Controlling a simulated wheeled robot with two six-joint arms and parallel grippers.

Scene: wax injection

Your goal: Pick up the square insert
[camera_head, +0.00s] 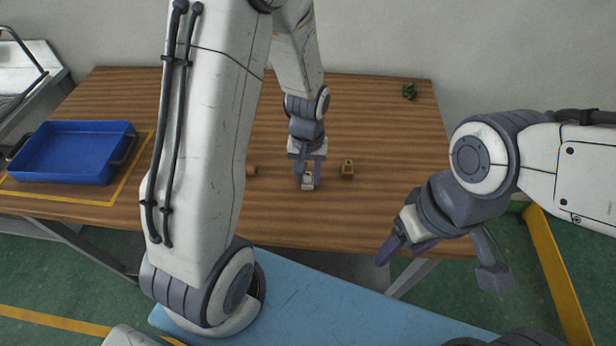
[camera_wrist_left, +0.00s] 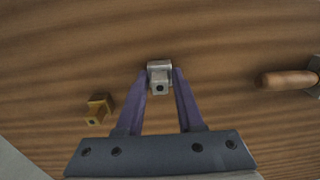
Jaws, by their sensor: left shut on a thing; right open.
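A small pale grey block with a hole in its face, the square insert (camera_head: 307,182), is over the wooden table near the middle of the head view. My left gripper (camera_head: 308,178) points down and is shut on it. In the left wrist view the insert (camera_wrist_left: 160,78) sits between the two purple fingertips (camera_wrist_left: 161,80), which touch its sides. I cannot tell whether it rests on the table or is slightly raised. My right gripper (camera_head: 393,246) is open and empty, in front of the table's front right edge.
A brass-coloured block (camera_head: 347,169) stands close to the right of the insert. A wooden-handled tool (camera_wrist_left: 288,80) lies on the table, mostly hidden by my arm in the head view. A blue tray (camera_head: 72,180) is at the left; a small green object (camera_head: 409,91) is at the back right.

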